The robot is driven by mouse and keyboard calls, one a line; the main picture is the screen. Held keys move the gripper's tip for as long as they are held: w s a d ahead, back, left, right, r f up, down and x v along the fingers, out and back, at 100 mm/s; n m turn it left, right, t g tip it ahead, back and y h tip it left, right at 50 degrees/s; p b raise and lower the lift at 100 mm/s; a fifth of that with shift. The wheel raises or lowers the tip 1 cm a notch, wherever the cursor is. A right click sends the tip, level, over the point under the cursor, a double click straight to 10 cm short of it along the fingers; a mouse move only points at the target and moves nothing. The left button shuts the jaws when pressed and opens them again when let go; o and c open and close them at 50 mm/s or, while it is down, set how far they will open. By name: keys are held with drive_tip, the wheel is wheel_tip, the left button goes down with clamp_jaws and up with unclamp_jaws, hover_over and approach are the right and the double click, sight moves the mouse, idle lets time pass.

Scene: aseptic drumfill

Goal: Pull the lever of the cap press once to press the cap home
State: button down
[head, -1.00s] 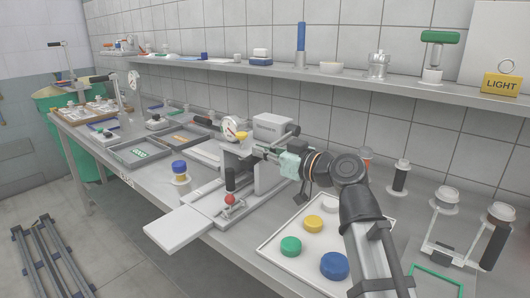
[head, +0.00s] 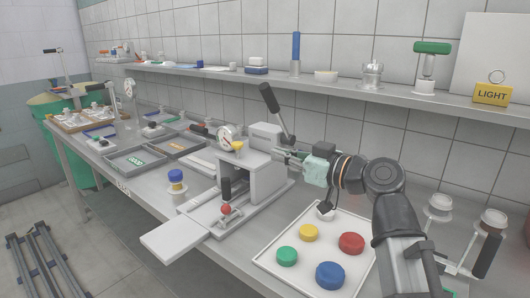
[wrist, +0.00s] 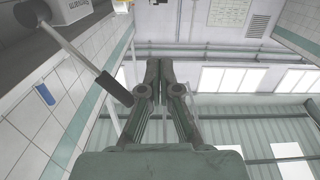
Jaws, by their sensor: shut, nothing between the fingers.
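The cap press (head: 268,178) stands mid-bench, a light grey frame on a long base. Its lever (head: 270,98), a metal rod with a black grip, points up and slightly left from the housing (head: 264,136). The lever also shows in the wrist view (wrist: 115,88), left of the fingers. My gripper (head: 280,152) is shut and empty, beside the housing on its right, below the lever's grip and apart from it. In the wrist view the gripper's fingertips (wrist: 160,66) are together. I cannot make out a cap under the press.
A toggle clamp with a red tip (head: 226,210) is at the press's front. A blue-capped jar (head: 176,178) stands left. A white tray (head: 262,262) holds coloured caps at front right. Shallow grey trays (head: 135,162) lie behind left; a shelf (head: 345,88) runs above.

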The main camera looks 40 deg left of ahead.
drive_tip(key=d, duration=0.3)
drive_tip(key=shift+w+d+r, duration=0.1)
drive_tip(key=shift+w+d, duration=0.1)
drive_tip(key=shift+d, duration=0.05)
drive_tip(key=shift+a, duration=0.15)
idle(0.5)
